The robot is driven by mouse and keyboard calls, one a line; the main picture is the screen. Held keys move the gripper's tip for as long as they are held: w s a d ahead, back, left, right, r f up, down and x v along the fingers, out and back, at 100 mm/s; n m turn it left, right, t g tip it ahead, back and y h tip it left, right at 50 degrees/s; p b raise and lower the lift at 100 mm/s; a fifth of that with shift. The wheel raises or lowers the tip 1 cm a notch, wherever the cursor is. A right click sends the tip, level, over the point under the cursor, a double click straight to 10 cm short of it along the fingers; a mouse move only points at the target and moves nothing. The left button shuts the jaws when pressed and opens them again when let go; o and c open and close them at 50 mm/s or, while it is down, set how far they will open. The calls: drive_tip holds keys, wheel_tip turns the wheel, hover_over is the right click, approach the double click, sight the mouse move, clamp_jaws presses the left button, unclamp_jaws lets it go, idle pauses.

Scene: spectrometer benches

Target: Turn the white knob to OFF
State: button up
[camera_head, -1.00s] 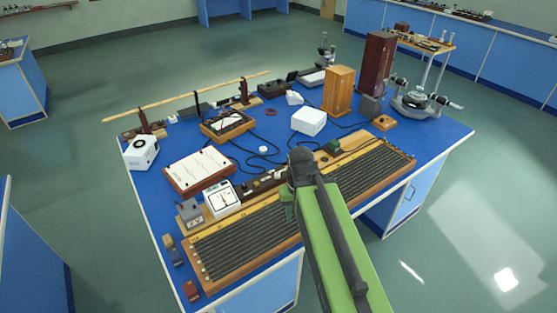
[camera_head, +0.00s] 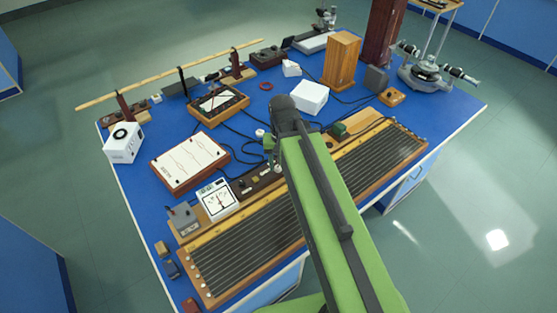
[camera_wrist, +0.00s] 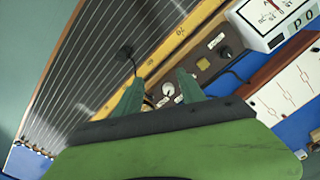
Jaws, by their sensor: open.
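In the wrist view, my gripper (camera_wrist: 158,76) is open and empty, its two green fingers pointing at a brown control panel (camera_wrist: 204,66). A small pale round piece, perhaps the white knob (camera_wrist: 168,89), shows on the panel between the fingers, near the right one; its pointer and any OFF mark are too small to read. In the head view, the brown panel (camera_head: 262,183) lies between the white meter and my arm. My gripper (camera_head: 270,152) is above its right end, largely covered by my arm there.
A long wired board (camera_head: 300,205) runs along the bench front. A white dial meter (camera_head: 216,198) and a white-topped box (camera_head: 190,162) stand left of my arm. A white box (camera_head: 309,97) and wooden block (camera_head: 341,60) stand behind. Black cables cross the blue bench top.

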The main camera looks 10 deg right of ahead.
sight(278, 167)
drive_tip(key=w+r+m+p, duration=0.6)
drive_tip(key=r+m+p, duration=0.1)
drive_tip(key=r, duration=0.2)
drive_tip(key=shift+m, duration=0.6)
drive_tip(key=f+b, duration=1.7)
drive_tip(key=b, duration=0.1)
drive_tip(key=shift+w+d+f, duration=0.3)
drive_tip(key=shift+d+f, duration=0.05)
drive_tip(key=shift+f, duration=0.05)
drive_tip(key=shift+r, duration=0.1)
drive_tip(key=shift+c, duration=0.4)
